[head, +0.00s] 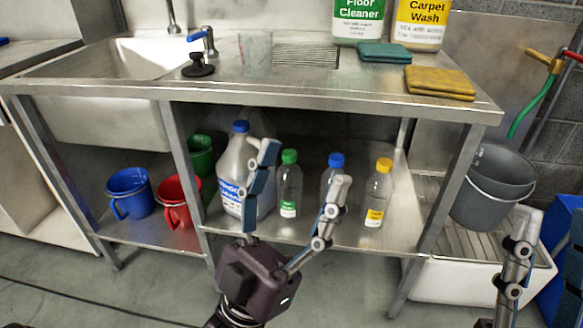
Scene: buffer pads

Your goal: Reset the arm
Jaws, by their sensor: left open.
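My left gripper (303,165) is in the middle of the head view, in front of the lower shelf. Its two fingers point up and stand wide apart, with nothing between them. The blue-padded finger overlaps the white jug in the picture, and the grey finger stands in front of the blue-capped bottle. My right gripper shows only in part at the lower right edge, where one grey finger (516,262) stands upright. The rest of it is cut off, so its opening is unclear.
A steel sink table (130,85) has a lower shelf (300,232) with a white jug (232,172), green-capped (289,183), blue-capped (333,163) and yellow-capped bottles (379,192). Blue (130,193) and red buckets (176,203) stand left. A grey bucket (490,185) is at right.

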